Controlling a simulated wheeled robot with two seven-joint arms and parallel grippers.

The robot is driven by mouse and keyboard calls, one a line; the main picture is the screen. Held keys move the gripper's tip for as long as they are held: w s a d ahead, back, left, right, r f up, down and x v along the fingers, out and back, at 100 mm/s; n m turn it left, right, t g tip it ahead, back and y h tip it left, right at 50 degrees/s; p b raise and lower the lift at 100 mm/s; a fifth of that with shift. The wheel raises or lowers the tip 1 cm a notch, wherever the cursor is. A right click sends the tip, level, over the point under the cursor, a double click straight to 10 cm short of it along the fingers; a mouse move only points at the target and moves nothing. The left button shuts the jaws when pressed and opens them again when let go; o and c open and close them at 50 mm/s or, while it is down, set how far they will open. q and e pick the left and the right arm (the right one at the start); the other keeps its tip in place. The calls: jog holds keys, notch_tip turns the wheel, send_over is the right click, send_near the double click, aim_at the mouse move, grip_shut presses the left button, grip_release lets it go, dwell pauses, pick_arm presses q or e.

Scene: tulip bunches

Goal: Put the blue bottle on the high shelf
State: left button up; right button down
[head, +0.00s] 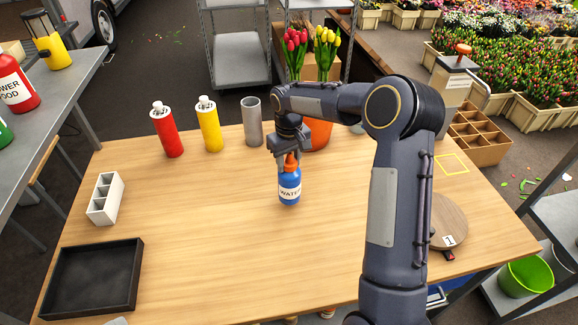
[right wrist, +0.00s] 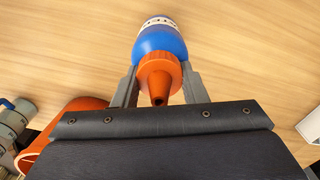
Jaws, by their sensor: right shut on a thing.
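The blue bottle (head: 289,187) has an orange cap and a white label reading "WATER". It is upright at the middle of the wooden table; I cannot tell whether its base touches the top. My right gripper (head: 289,158) comes down on it from above and is shut on its cap end. In the right wrist view the two fingers (right wrist: 160,88) sit on either side of the orange cap, with the blue bottle body (right wrist: 160,42) beyond. My left gripper is not in view. I cannot tell which surface is the high shelf; a grey rack (head: 237,60) stands behind the table.
A red bottle (head: 166,130), a yellow bottle (head: 209,125) and a grey cylinder (head: 252,122) stand at the back left. A black tray (head: 137,262) and white holder (head: 104,207) lie left. The front middle is clear.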

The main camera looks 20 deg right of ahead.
aim_at(289, 184)
jog(key=shift+f+p, duration=0.55)
jog(key=shift+f, duration=1)
jog(key=shift+f, duration=0.2)
jog(key=c, duration=0.9)
grip_release()
jog(key=shift+o, duration=0.2)
jog(key=shift+r, duration=0.15)
